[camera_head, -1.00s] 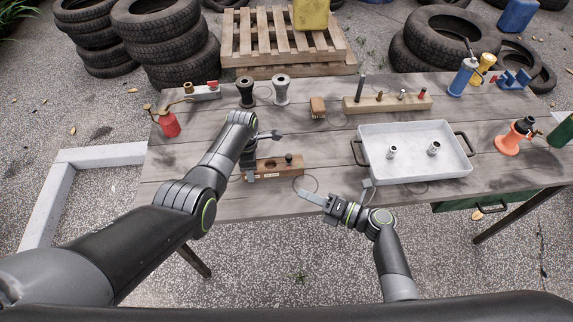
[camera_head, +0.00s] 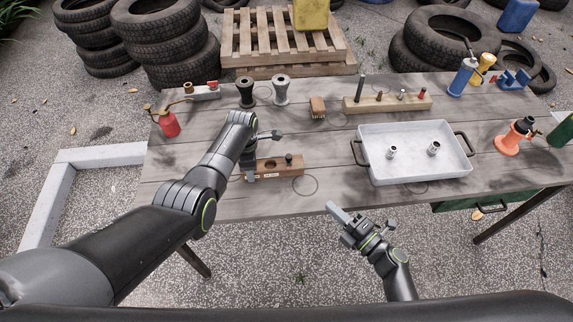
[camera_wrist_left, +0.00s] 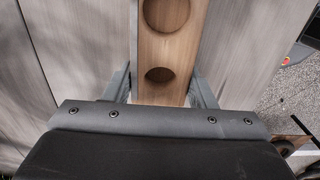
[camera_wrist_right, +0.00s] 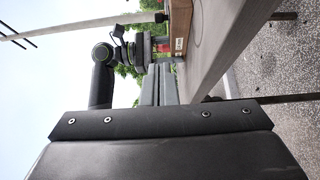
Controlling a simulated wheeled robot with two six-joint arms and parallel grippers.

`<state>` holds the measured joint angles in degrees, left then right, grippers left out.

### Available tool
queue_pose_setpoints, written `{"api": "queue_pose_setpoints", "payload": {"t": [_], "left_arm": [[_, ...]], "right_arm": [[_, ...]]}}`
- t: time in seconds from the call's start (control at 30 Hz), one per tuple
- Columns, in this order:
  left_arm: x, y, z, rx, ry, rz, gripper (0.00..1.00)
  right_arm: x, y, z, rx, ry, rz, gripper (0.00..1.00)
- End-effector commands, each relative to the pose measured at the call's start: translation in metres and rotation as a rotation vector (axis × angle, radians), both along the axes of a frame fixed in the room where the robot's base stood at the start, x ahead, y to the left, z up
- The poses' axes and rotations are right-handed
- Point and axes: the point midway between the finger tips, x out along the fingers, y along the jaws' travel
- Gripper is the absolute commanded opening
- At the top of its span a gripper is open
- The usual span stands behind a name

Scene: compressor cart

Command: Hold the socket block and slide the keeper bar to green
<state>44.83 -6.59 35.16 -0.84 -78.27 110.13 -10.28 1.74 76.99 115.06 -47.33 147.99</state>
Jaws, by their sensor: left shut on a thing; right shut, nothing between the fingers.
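The socket block (camera_head: 293,169) is a brown wooden block near the front edge of the table, with round holes in its top, a dark knob at its right end and a pale label on its front. My left gripper (camera_head: 248,170) is shut across the block's left part. In the left wrist view the block (camera_wrist_left: 170,48) lies between the two fingers, with two holes showing. My right gripper (camera_head: 338,212) is shut and empty, off the table's front edge, to the right of the block and apart from it. I cannot clearly make out the keeper bar or a green mark.
A white tray (camera_head: 416,176) with two metal sockets stands to the right. A long wooden rack (camera_head: 388,105), a small brown block (camera_head: 318,108) and two spools are behind. A red oil can (camera_head: 169,124) is at the left. The tabletop between block and tray is clear.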

Motion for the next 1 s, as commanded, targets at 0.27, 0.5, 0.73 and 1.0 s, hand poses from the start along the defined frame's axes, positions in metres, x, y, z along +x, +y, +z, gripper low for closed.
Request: {"api": "queue_pose_setpoints", "payload": {"t": [0.27,0.5,0.73,1.0], "left_arm": [[0.0,0.0,0.0,-0.001,-0.001,0.0,0.21],[0.0,0.0,0.0,0.0,-0.001,0.0,0.21],[0.0,0.0,0.0,0.0,-0.001,0.0,0.21],[0.0,0.0,0.0,0.0,-0.001,0.0,0.21]], "right_arm": [[0.041,0.034,0.002,0.004,-0.003,0.002,0.0],[0.082,0.068,0.001,0.003,-0.002,0.001,0.0],[0.115,0.096,0.001,0.001,0.0,0.002,0.0],[0.14,0.116,0.001,0.002,-0.001,0.001,0.0]]}}
